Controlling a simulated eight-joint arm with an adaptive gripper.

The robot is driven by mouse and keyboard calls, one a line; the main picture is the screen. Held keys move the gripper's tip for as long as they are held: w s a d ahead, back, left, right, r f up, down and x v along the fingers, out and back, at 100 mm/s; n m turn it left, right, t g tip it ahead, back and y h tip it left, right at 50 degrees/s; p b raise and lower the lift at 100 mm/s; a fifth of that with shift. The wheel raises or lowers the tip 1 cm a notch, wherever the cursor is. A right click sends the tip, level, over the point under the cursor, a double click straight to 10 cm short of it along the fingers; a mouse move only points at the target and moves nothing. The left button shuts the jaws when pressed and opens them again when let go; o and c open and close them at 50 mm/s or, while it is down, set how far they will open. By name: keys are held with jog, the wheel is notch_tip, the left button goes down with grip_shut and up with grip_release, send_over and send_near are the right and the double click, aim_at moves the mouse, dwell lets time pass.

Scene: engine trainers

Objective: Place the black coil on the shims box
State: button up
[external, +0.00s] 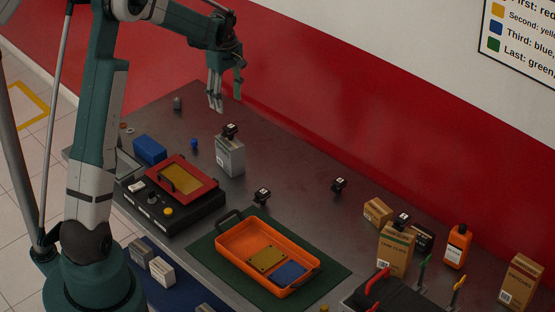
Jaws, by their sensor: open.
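Several small black coils with white marks are in view. One coil (262,196) is on the table behind the orange tray, and another coil (339,184) stands on bare table right of centre. A third coil (230,130) is on top of a grey box (230,158), and a fourth (403,220) is at the top of a brown carton (395,250). I cannot read which box is the shims box; the grey box's label is too small. My gripper (227,100) is open and empty, pointing down above the far part of the table, behind the grey box and apart from everything.
An orange tray (228,256) with yellow and blue plates lies on a green mat (335,270). A red-framed black unit (190,222) and blue block (150,150) are left. Cartons, an orange bottle (457,247) and tools crowd the right. The table's back middle is mostly clear.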

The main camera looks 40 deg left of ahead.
jog(key=s+d+r+m+t, duration=0.2)
jog(key=s+d+r+m, duration=0.2)
jog(key=s+d+r, duration=0.5)
jog(key=s+d+r+m+t, duration=0.1)
jog(key=s+d+r+m, duration=0.35)
jog(key=d+r, duration=0.45)
jog(key=s+d+f+m+t, duration=0.1)
jog(key=s+d+m, duration=0.3)
jog(key=s+d, duration=0.4)
jog(key=s+d+m+t, duration=0.3)
jog(key=s+d+m, duration=0.2)
jog(key=s, duration=0.9)
jog(key=d, duration=0.3)
jog(key=shift+s+f, duration=0.2)
jog(key=shift+f, duration=0.2)
